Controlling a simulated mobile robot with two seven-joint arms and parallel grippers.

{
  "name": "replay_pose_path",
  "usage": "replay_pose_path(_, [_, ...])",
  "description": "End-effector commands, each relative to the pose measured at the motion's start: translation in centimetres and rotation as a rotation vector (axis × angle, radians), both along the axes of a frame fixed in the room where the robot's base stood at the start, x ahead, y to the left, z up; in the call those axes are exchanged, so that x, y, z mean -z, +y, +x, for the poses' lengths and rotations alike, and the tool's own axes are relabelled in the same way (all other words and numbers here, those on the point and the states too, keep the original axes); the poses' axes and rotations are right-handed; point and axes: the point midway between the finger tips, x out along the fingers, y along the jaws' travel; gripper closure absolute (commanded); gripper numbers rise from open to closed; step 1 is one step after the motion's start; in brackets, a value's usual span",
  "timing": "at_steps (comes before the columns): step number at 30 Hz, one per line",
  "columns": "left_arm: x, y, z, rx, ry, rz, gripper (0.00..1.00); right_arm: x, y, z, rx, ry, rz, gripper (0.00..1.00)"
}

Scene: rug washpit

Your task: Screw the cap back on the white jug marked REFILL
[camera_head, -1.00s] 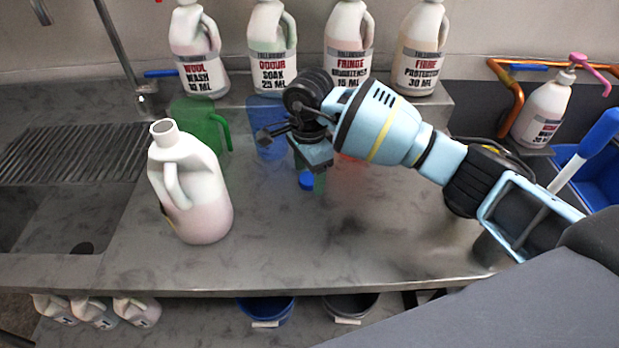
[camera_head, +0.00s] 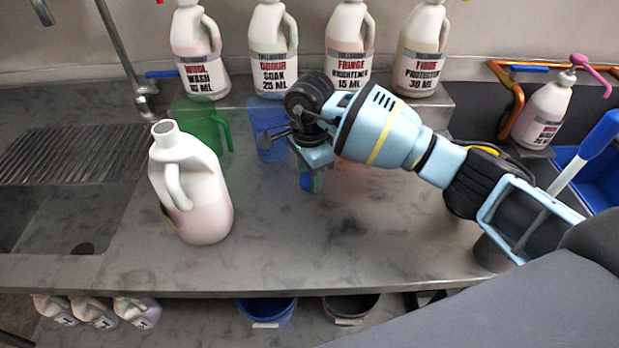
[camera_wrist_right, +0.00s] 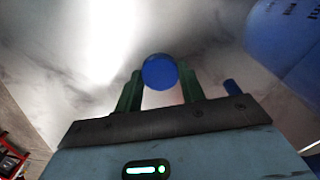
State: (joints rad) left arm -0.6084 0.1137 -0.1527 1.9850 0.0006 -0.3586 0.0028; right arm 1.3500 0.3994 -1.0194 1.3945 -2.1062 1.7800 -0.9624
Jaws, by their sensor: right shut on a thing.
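The white jug (camera_head: 190,185) stands uncapped and upright on the steel counter at left, its open neck (camera_head: 166,131) showing and pinkish contents in its lower part. Its marking is turned away from view. A blue cap (camera_wrist_right: 160,72) is held between the green fingertips of my right gripper (camera_wrist_right: 160,82). The cap also shows in the head view (camera_head: 306,182), just below the right gripper (camera_head: 312,180), over the counter to the right of the jug. My left gripper is not in view.
A green measuring jug (camera_head: 203,128) stands behind the white jug, and a blue one (camera_head: 268,135) is behind my right gripper. Several labelled bottles (camera_head: 272,50) line the back shelf. A sink (camera_head: 50,215) is at left. The counter (camera_head: 290,245) in front is clear.

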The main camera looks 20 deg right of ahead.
Motion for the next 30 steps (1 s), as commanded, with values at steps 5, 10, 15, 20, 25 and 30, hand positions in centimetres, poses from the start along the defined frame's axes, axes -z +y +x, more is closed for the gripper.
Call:
replay_pose_path(5, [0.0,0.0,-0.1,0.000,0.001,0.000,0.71,-0.6,0.0,0.1,0.000,-0.002,0.000,0.82])
replay_pose_path(10, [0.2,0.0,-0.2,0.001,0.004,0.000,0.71,-3.2,0.0,0.1,0.000,-0.004,0.001,0.82])
replay_pose_path(15, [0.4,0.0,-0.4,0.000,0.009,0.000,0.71,-6.4,0.0,0.1,0.000,-0.003,0.000,0.82])
replay_pose_path(20, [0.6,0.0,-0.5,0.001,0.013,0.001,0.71,-8.7,0.0,0.1,0.000,-0.001,0.000,0.82])
replay_pose_path(25, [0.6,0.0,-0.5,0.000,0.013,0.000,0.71,-9.9,0.0,0.0,0.000,0.000,0.000,0.82])
replay_pose_path(30, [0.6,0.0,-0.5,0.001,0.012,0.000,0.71,-10.0,0.0,0.0,0.000,0.001,0.000,0.82])
